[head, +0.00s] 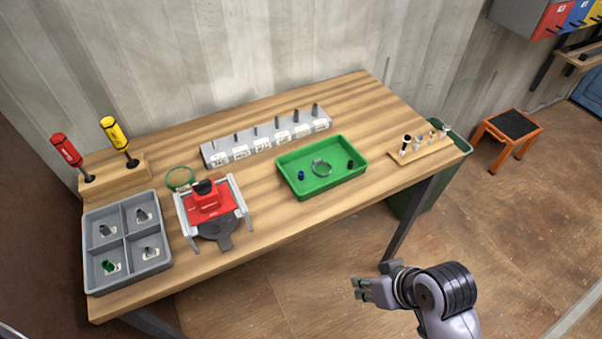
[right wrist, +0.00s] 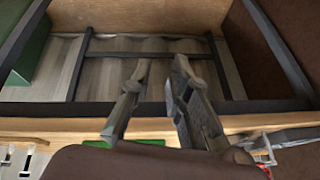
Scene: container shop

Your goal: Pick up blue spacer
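A small dark blue spacer (head: 302,174) stands in the left part of the green tray (head: 345,178) on the workbench. A metal ring clamp (head: 321,168) lies in the tray's middle, and a small dark piece (head: 350,164) is at its right. My right gripper (head: 357,289) is in front of the bench, to the lower right of the tray and apart from it. Its two fingers are apart with nothing between them in the right wrist view (right wrist: 158,75). The spacer cannot be made out in that view. My left gripper is not in view.
A grey four-compartment bin (head: 88,262) and a red-and-grey fixture (head: 210,205) stand on the left of the wooden bench (head: 270,230). A grey rack with pegs (head: 265,140) is behind the tray. A small wooden holder (head: 420,150) stands to its right. The bench's front edge lies between gripper and tray.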

